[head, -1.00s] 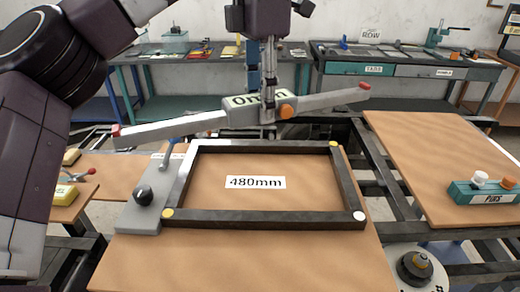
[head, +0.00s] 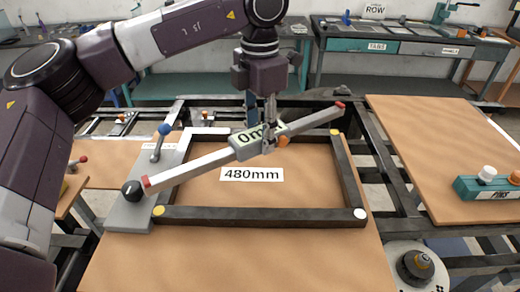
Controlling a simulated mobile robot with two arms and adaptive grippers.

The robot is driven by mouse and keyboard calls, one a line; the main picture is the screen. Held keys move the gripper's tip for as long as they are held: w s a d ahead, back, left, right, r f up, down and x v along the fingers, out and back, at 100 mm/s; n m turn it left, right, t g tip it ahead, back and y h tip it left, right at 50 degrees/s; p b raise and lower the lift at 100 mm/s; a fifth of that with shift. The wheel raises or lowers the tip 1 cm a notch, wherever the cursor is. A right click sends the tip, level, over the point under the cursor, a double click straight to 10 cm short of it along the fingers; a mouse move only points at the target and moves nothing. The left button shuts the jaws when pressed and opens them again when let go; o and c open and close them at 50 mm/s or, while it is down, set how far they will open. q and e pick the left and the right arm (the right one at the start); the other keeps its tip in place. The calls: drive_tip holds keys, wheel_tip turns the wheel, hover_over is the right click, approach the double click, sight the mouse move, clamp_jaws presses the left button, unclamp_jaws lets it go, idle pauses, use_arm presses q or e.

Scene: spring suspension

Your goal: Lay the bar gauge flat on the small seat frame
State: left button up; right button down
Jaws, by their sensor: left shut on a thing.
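The bar slants from lower left to upper right across the small seat frame (head: 260,216), a dark rectangle with yellow and white corner dots. I cannot tell whether the bar touches the frame or hangs just above it. The frame lies on a brown board (head: 235,262) around a "480mm" label (head: 252,174). My right gripper is not in view.
A grey clamp plate (head: 130,212) with a black knob and blue-tipped lever stands at the frame's left. A round grey device (head: 416,266) is at lower right. Benches stand behind.

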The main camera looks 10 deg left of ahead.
use_arm(q)
drive_tip(key=shift+f, duration=0.6)
wheel_tip(320, 180, down, 4)
drive_tip(key=shift+f+p, duration=0.1)
drive_tip(key=shift+p, duration=0.55)
drive_tip(key=shift+f, duration=0.2)
drive_tip(key=o, duration=1.4)
drive_tip(key=shift+o, duration=0.2)
drive_tip(key=shift+r, duration=0.1)
